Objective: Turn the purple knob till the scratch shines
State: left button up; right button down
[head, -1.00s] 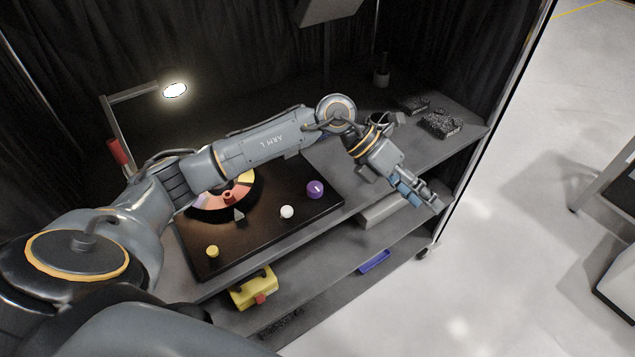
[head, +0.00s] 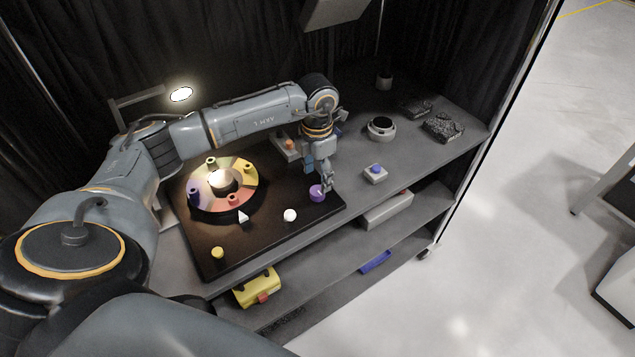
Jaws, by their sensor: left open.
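The purple knob (head: 316,195) stands near the right end of the black board (head: 262,232). My left gripper (head: 325,187) is open and points down right at the knob, partly covering it. I cannot tell whether the fingers touch it. A disc with a coloured ring (head: 245,171) lies on the board's left part, and its centre (head: 222,181) is brightly lit. I cannot make out a scratch there. A lit lamp (head: 181,94) stands behind the disc. My right gripper is not in view.
A white knob (head: 290,215), a white pointer (head: 243,217) and a yellow knob (head: 217,253) are on the board. A yellow case (head: 257,287) sits below.

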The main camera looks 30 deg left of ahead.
aim_at(318, 190)
pick_arm(q)
jog(key=shift+f+p, duration=0.6)
jog(key=shift+f, duration=2.05)
jog(key=c, duration=1.2)
jog(key=shift+o, duration=0.2)
jog(key=shift+n, duration=0.3)
jog(key=n+b, duration=0.1)
jog(key=n, duration=0.1)
jog(key=shift+n+b, duration=0.3)
jog(key=shift+b, duration=0.05)
jog(key=n+b, duration=0.1)
jog(key=n, duration=0.4)
jog(key=shift+b, duration=0.35)
jog(key=n, duration=0.5)
jog(key=shift+b, duration=0.4)
jog(key=shift+n, duration=2.2)
